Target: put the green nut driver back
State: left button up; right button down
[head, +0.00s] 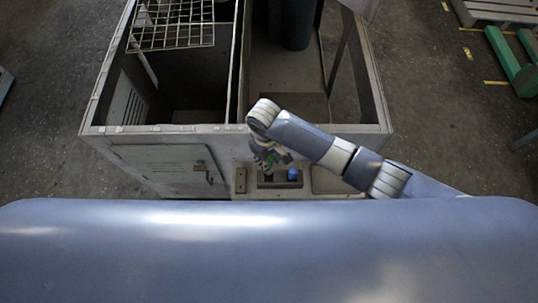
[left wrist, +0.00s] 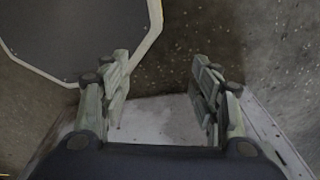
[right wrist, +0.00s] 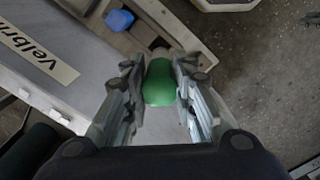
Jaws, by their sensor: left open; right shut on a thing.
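The green nut driver (right wrist: 160,85) is between the fingers of my right gripper (right wrist: 158,98) in the right wrist view, and that gripper is shut on its green handle. Its shaft is hidden. In the head view my right gripper (head: 268,160) points down over the front ledge, beside a blue handle (head: 292,174) in a dark recess. The blue handle also shows in the right wrist view (right wrist: 119,20). I cannot tell whether the nut driver touches the ledge. My left gripper (left wrist: 160,95) is open and empty in the left wrist view; it is not in the head view.
The grey blower housing (head: 240,129) has two open compartments, with a wire grid (head: 172,24) over the left one. A latched door (head: 170,160) is at its front left. A green-and-grey pallet stack (head: 510,60) lies far right.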

jog(key=f+b, duration=0.3)
jog(key=f, duration=0.1)
jog(key=shift+w, duration=0.35)
notch_tip(320, 180, down, 2)
jog(key=shift+s+b, duration=0.1)
jog(key=shift+b, duration=0.8)
jog(key=shift+f, duration=0.4)
pick_arm(q)
jog(key=f, duration=0.5)
jog(key=shift+w+f, duration=0.2)
jog(key=shift+w, duration=0.05)
pick_arm(e)
jog(key=shift+f, duration=0.1)
pick_arm(q)
jog(key=shift+w, duration=0.1)
